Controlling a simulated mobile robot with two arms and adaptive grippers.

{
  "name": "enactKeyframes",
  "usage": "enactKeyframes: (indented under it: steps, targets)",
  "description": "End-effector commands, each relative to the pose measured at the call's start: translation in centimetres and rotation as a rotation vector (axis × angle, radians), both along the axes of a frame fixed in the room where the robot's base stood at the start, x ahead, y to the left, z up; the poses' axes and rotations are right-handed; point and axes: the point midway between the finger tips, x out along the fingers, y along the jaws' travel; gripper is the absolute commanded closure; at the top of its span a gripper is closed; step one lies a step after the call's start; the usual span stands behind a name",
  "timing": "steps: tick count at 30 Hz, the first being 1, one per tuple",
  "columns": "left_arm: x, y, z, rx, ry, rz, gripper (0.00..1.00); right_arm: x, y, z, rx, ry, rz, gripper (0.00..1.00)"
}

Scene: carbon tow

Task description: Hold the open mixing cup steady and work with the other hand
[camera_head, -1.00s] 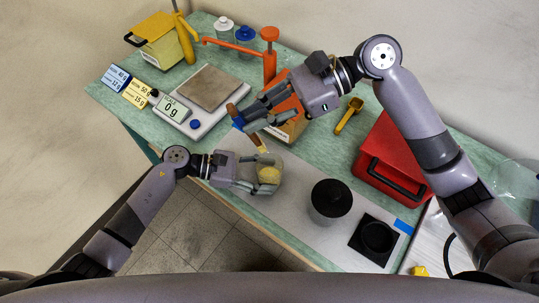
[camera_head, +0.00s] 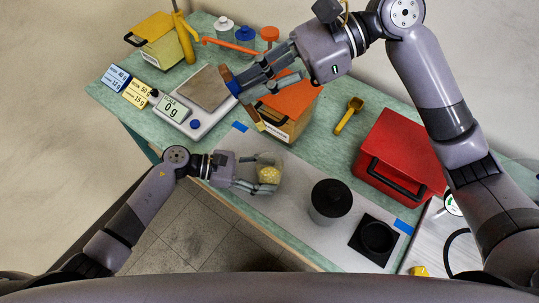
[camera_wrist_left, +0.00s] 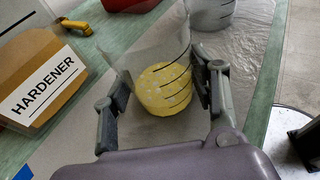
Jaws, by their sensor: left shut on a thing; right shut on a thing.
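The mixing cup (camera_head: 268,173) is clear, open at the top and holds yellow, speckled contents. It stands at the near edge of the grey mat. My left gripper (camera_head: 270,174) is shut around its sides; in the left wrist view the cup (camera_wrist_left: 165,90) sits between both fingers, with dark graduation lines on its wall. Part of the stick is hidden by the fingers.
The orange-topped hardener box (camera_head: 288,108) stands behind the cup. A scale (camera_head: 204,88) reading 0 g is at left.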

Motion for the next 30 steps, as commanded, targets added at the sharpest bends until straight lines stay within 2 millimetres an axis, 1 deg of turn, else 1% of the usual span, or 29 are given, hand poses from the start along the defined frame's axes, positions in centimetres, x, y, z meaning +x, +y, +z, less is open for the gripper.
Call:
enactKeyframes:
  steps: [4,8,30]
  targets:
    - [0.0,0.0,-0.1,0.001,0.001,-0.001,0.62,0.0,0.0,0.0,0.000,0.000,0.000,1.00]
    - [0.0,0.0,-0.1,0.001,0.001,-0.001,0.62,-0.6,0.5,-0.1,-0.001,0.000,0.002,1.00]
    - [0.0,0.0,-0.1,0.001,0.001,-0.001,0.62,-6.5,5.0,0.0,0.000,-0.001,0.002,1.00]
